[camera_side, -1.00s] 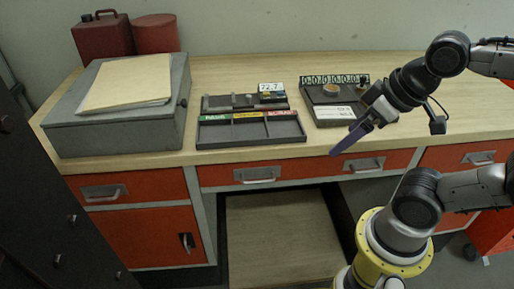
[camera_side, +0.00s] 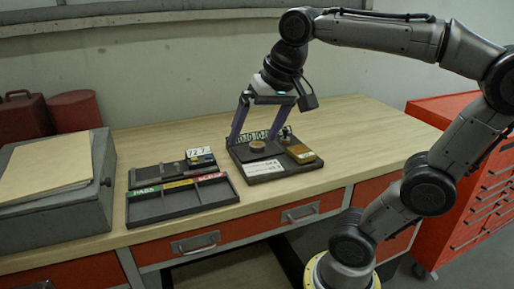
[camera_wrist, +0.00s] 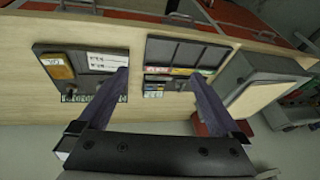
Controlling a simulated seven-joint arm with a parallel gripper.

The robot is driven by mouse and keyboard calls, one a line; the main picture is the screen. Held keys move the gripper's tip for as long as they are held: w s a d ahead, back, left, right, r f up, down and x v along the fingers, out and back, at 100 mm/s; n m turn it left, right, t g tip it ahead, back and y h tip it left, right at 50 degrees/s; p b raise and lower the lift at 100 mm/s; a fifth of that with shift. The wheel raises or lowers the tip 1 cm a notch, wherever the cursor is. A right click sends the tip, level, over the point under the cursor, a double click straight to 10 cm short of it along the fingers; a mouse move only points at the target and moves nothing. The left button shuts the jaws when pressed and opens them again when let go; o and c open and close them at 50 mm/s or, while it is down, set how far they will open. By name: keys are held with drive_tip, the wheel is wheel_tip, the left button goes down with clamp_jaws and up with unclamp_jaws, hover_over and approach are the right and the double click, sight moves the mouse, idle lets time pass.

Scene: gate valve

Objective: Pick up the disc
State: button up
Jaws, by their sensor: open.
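In the wrist view my gripper (camera_wrist: 162,73) has one fingertip overlapping the board's right edge (camera_wrist: 127,52) and the other near the tray. I cannot make out the disc there; the left finger may hide it.
A brass-coloured block (camera_side: 301,154) and a white label card (camera_side: 263,167) are on the board. A three-part tray (camera_side: 182,203) with coloured labels and a small rack marked 72.7 (camera_side: 201,152) stand to the left. A grey box (camera_side: 60,190) is farther left. The bench is clear at right.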

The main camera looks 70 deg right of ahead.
drive_tip(key=w+d+r+m+g, duration=0.1)
drive_tip(key=w+d+r+m, duration=0.25)
drive_tip(key=w+d, duration=0.25)
drive_tip(key=m+g, duration=0.3)
drive_tip(key=m, duration=0.4)
hover_over(257, 144)
drive_tip(key=f, duration=1.6)
drive_tip(key=shift+w+a, duration=0.25)
drive_tip(key=shift+a, duration=0.15)
drive_tip(key=shift+s+d+f, duration=0.15)
drive_tip(key=shift+f, duration=1.2)
drive_tip(key=shift+s+d+f, duration=0.15)
drive_tip(key=shift+f, duration=1.15)
drive_tip(key=shift+r, duration=0.1)
clamp_jaws()
